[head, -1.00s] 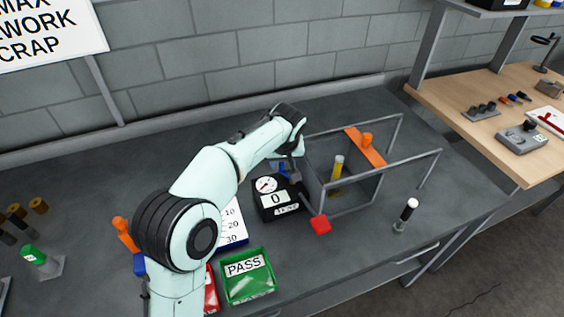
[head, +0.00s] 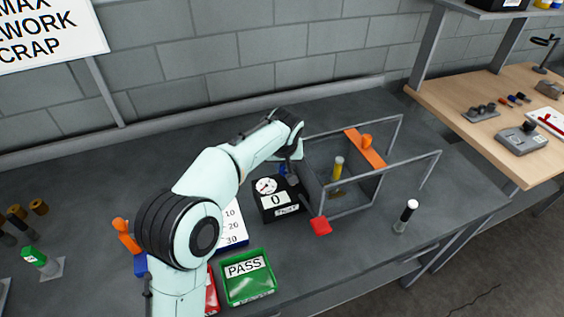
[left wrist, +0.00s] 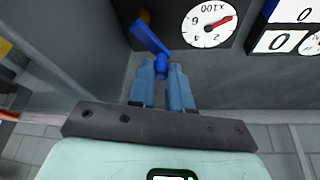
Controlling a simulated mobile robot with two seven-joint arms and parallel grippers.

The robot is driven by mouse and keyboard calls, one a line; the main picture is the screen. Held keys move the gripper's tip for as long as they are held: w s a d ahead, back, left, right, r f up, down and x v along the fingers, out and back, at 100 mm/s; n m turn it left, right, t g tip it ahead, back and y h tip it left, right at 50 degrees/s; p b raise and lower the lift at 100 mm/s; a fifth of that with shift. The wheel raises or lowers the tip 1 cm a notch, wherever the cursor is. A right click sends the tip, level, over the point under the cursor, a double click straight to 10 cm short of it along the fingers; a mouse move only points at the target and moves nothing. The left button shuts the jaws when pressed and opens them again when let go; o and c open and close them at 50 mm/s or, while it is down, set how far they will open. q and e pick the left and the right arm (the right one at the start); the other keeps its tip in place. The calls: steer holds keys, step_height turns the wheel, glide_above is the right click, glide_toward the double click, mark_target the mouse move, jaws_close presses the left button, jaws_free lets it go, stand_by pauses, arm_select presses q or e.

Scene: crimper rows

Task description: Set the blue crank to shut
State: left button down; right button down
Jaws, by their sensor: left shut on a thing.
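The blue crank (left wrist: 148,38) shows in the left wrist view as a blue lever slanting down and right from an orange-brown pivot end to a blue knob. My left gripper (left wrist: 162,68) has its two blue fingers on either side of that knob, shut on it. I cannot read any open or shut mark for the crank. My right gripper is not in view.
A black box with a dial and a "0" card (head: 276,203) stands close to the gripper. A grey frame with an orange bar (head: 367,148) rises just right.

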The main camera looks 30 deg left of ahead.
arm_select(q)
steer(key=m, duration=0.1)
steer(key=w+m+h+p, duration=0.1)
steer(key=m, duration=0.1)
steer(key=shift+d+r, duration=0.1)
steer(key=shift+w+d+m+t+h+p, duration=0.1)
steer(key=shift+w+m+t+h+p, duration=0.2)
steer(key=shift+m, duration=0.35)
steer(key=shift+w+d+m+t+h+p, duration=0.1)
steer(key=shift+m+h+p, duration=0.1)
steer(key=shift+m+p, duration=0.35)
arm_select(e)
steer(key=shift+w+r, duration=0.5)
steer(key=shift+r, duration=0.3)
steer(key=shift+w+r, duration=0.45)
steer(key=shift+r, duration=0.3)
arm_select(q)
steer(key=c, duration=1.1)
jaws_free()
steer(key=shift+s, duration=0.1)
steer(key=shift+d, duration=0.15)
